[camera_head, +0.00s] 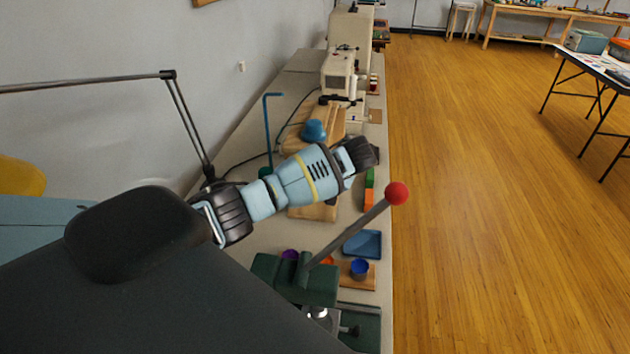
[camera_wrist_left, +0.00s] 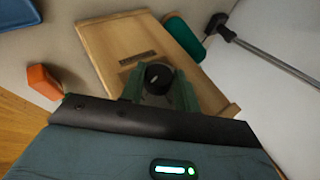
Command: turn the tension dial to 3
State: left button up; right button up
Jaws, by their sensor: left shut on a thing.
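In the left wrist view a round black dial (camera_wrist_left: 158,77) with a pale mark sits on a wooden board (camera_wrist_left: 105,42) that carries a small dark label plate. My left gripper (camera_wrist_left: 160,88) is shut on the dial, its green fingers on either side. The number the dial points to is too small to read. In the head view my left arm reaches in from the left and its gripper (camera_head: 362,154) is over the bench. The arm hides the dial, and part of the board (camera_head: 315,212) shows below it. My right gripper is not in view.
A green press with a red-knobbed lever (camera_head: 397,193) stands close in front. Nearby are a blue tray (camera_head: 362,245), a blue cup (camera_head: 360,267), an orange block (camera_head: 369,201) and a lamp arm (camera_head: 190,125). Sewing machines (camera_head: 338,72) stand farther back.

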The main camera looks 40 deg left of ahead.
pick_arm(q)
jog(key=o, duration=1)
jog(key=shift+c, duration=0.2)
jog(key=v, duration=0.7)
jog(key=shift+d+r, duration=0.25)
jog(key=shift+r, duration=0.1)
